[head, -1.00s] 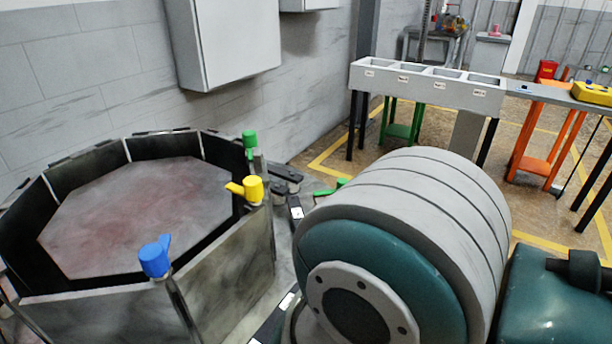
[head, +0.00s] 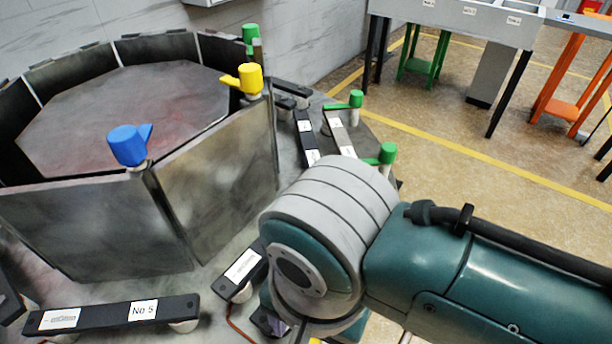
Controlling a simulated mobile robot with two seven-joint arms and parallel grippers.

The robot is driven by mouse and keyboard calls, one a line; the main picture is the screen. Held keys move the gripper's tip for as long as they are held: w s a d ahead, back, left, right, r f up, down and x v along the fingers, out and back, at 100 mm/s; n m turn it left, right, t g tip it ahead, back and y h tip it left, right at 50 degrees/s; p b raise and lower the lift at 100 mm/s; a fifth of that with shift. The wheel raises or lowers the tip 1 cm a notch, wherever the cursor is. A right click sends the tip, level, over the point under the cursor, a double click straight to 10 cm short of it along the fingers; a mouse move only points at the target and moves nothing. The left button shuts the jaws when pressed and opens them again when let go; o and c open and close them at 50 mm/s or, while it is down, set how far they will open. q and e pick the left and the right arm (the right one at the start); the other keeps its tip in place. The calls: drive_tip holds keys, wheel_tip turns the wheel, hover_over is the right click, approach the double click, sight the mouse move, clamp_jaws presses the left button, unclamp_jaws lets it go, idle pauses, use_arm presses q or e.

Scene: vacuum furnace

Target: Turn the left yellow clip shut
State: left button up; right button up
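A yellow clip (head: 246,79) sits on top of an upright post at the right corner of the octagonal furnace chamber (head: 215,175). Its lever points left, over the chamber's rim. It is the only yellow clip that I see. My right arm fills the lower right in teal and grey, apart from the clip, with its wrist housing below and to the right of it. The fingers of my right gripper do not show. My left gripper is not in view.
A blue clip (head: 128,145) stands on the chamber's front corner, and a green clip (head: 250,36) behind the yellow one. Two more green clips (head: 351,101) (head: 383,154) stand on the right. A labelled dark bar (head: 112,315) lies in front.

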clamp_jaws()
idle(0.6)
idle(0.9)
